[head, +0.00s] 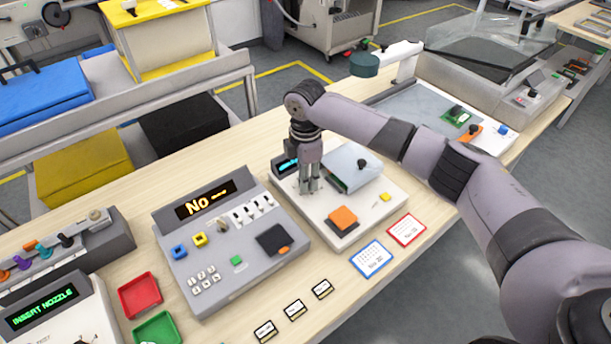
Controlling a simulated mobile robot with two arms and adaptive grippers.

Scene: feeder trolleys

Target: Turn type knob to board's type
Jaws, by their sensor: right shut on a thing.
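My right gripper (310,184) points straight down over the left part of a white tester box (377,218). It is shut on what seems to be the type knob; the fingers hide that knob, and its pointer setting cannot be read. The box has a small cyan display (287,164), partly covered by my gripper, with unreadable text. A grey lid with a black knob (352,168), an orange block (343,218) and a yellow button (385,197) are also on it. My left gripper is out of view.
A grey console (215,283) showing "No" stands left of the tester. A blue-edged card (370,259) and a red-edged card (407,230) lie in front. Red (140,295) and green (158,330) trays sit at the lower left. My right arm spans the right side.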

